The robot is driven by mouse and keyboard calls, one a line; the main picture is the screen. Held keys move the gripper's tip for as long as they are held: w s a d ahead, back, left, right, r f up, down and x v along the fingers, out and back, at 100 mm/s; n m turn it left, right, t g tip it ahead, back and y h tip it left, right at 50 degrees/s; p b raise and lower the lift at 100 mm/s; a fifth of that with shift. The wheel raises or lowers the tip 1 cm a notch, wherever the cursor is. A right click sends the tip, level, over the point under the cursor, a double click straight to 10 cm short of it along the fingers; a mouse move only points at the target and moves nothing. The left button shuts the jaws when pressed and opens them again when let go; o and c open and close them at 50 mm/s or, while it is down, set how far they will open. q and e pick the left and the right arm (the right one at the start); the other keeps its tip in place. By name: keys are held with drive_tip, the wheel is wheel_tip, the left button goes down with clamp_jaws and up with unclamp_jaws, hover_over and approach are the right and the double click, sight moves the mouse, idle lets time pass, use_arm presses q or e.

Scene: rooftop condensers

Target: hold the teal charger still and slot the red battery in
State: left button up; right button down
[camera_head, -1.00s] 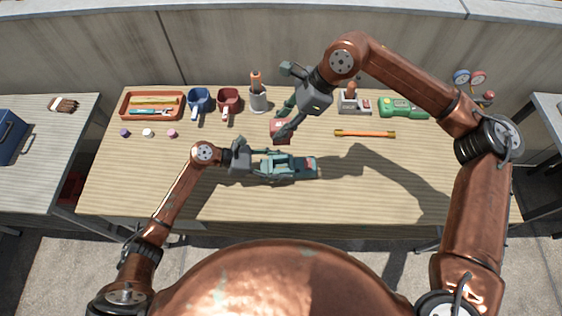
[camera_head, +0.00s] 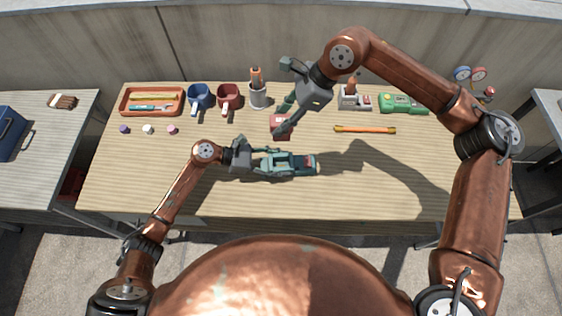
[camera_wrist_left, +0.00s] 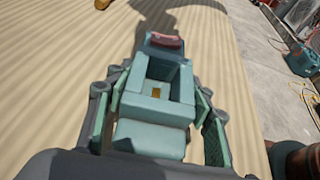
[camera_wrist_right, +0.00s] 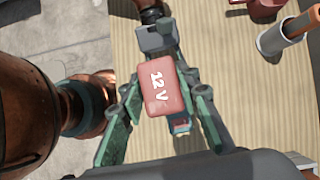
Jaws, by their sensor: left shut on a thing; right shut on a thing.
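The teal charger (camera_head: 292,164) lies on the wooden table near its middle. In the left wrist view its open slot (camera_wrist_left: 157,92) is empty, with a brass contact inside and a red patch at the far end. My left gripper (camera_head: 266,161) is shut on the charger, with a finger along each side. The red battery (camera_head: 281,127), marked "12 V" in the right wrist view (camera_wrist_right: 163,90), is apart from the charger, behind it in the head view. My right gripper (camera_head: 284,121) is shut on the battery. In the right wrist view the battery hides most of the charger.
An orange tray (camera_head: 124,110), blue mug (camera_head: 199,96), red mug (camera_head: 228,97), grey cup (camera_head: 258,97) and green device (camera_head: 402,103) line the back. An orange-handled stick (camera_head: 365,129) lies right of the battery. The table's front right is clear.

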use_arm(q)
drive_tip(key=o, duration=1.7)
drive_tip(key=shift+c, duration=0.2)
drive_tip(key=shift+f, duration=0.1)
drive_tip(key=c, duration=1)
use_arm(e)
wheel_tip(320, 180, down, 14)
drive_tip(key=shift+r, duration=0.15)
